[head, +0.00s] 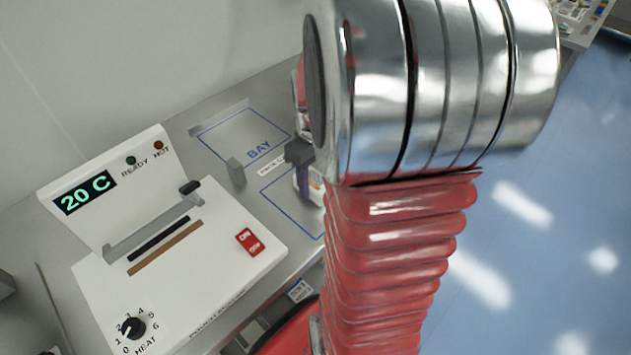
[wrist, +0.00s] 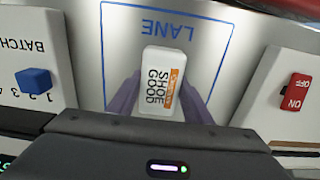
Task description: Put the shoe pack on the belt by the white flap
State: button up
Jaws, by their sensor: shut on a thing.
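The shoe pack (wrist: 161,82) is a small white block with black "SHOE GOOD" lettering and an orange label patch. In the wrist view it sits between the two purple fingers of my gripper (wrist: 158,98), which is shut on it. Behind it is a grey surface with a blue outline marked "LANE" (wrist: 162,28). I cannot tell whether the pack touches that surface. In the head view my gripper (head: 303,180) is mostly hidden by my arm, and only a sliver of the pack (head: 316,186) shows. I cannot make out the belt or white flap.
A white sealer machine (head: 180,250) with a "20 C" display stands left in the head view. A blue "BAY" outline (head: 245,135) on the grey bench is empty. In the wrist view, a white panel with a blue knob (wrist: 34,80) and a red switch (wrist: 296,91) flank the lane.

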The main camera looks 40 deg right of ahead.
aim_at(314, 179)
notch_tip(314, 179, up, 10)
dwell(0.6)
dwell(0.5)
